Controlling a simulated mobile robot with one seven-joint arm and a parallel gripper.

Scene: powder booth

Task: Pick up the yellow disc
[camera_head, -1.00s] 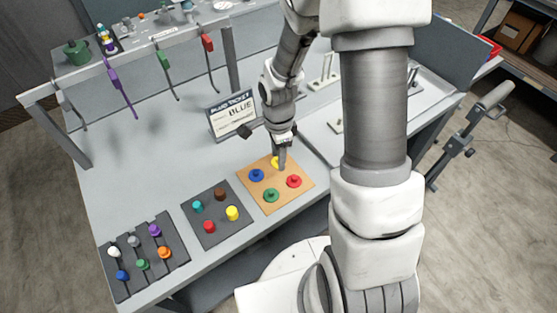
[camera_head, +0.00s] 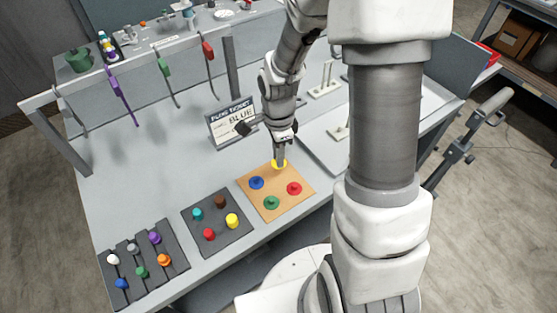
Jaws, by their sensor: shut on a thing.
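The yellow disc (camera_head: 279,165) is at the back corner of the tan wooden board (camera_head: 292,209) on the grey table. My gripper (camera_head: 279,162) points down over it and is shut on it. The fingers cover part of the disc, so I cannot tell whether it touches the board or is a little above it. A blue disc (camera_head: 257,183), a red disc (camera_head: 294,188) and a green disc (camera_head: 271,202) lie on the same board.
A dark tray (camera_head: 222,221) with several coloured pegs is left of the board, and a slotted rack (camera_head: 134,255) with more pegs is farther left. Hooks with coloured tools hang from a rail (camera_head: 150,72).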

